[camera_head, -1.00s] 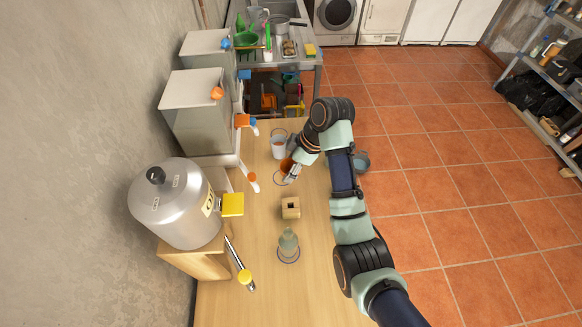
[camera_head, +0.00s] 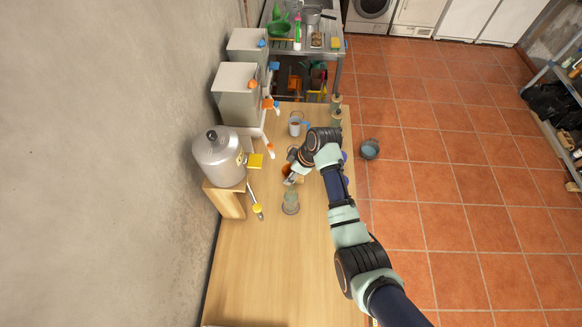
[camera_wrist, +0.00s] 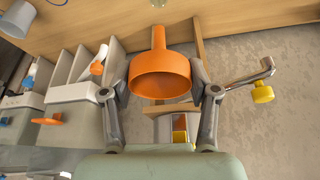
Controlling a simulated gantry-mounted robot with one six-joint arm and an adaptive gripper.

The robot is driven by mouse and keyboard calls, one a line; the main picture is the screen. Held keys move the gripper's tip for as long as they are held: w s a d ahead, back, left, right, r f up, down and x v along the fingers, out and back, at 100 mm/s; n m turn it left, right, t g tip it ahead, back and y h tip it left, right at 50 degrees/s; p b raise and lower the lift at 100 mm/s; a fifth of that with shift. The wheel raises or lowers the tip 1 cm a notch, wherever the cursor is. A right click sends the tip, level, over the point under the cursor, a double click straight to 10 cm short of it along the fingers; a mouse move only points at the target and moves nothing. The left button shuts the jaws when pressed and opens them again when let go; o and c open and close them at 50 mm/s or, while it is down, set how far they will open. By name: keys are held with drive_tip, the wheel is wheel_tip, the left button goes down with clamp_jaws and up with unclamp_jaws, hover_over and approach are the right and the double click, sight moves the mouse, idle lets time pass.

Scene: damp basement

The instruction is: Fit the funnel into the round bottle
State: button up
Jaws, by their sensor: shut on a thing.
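My gripper (camera_wrist: 162,88) is shut on the orange funnel (camera_wrist: 160,72), with one finger on each side of its wide cone. In the wrist view the narrow spout points to the top of the picture. The funnel also shows as a small orange patch (camera_head: 286,170) beside my gripper in the head view. The round, greenish, see-through bottle (camera_head: 290,201) stands upright on the table, just nearer the camera than my gripper. A greenish bit at the top edge of the wrist view may be this bottle. The funnel is apart from the bottle.
The wooden table (camera_head: 270,270) is clear in front of the bottle. A metal tank (camera_head: 218,157) with a yellow tap stands on a wooden stand to the left, with grey containers (camera_head: 238,95) behind. A cup (camera_head: 295,125) stands farther back. A bucket (camera_head: 370,149) is on the floor.

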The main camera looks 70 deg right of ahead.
drive_tip(key=shift+d+f, duration=0.1)
drive_tip(key=shift+f, duration=0.05)
drive_tip(key=shift+f+b, duration=3.1)
drive_tip(key=shift+f, duration=1.05)
drive_tip(key=shift+f, duration=0.35)
drive_tip(key=o, duration=1.2)
wheel_tip(320, 180, up, 7)
drive_tip(key=p, duration=0.6)
drive_tip(key=shift+r, duration=0.1)
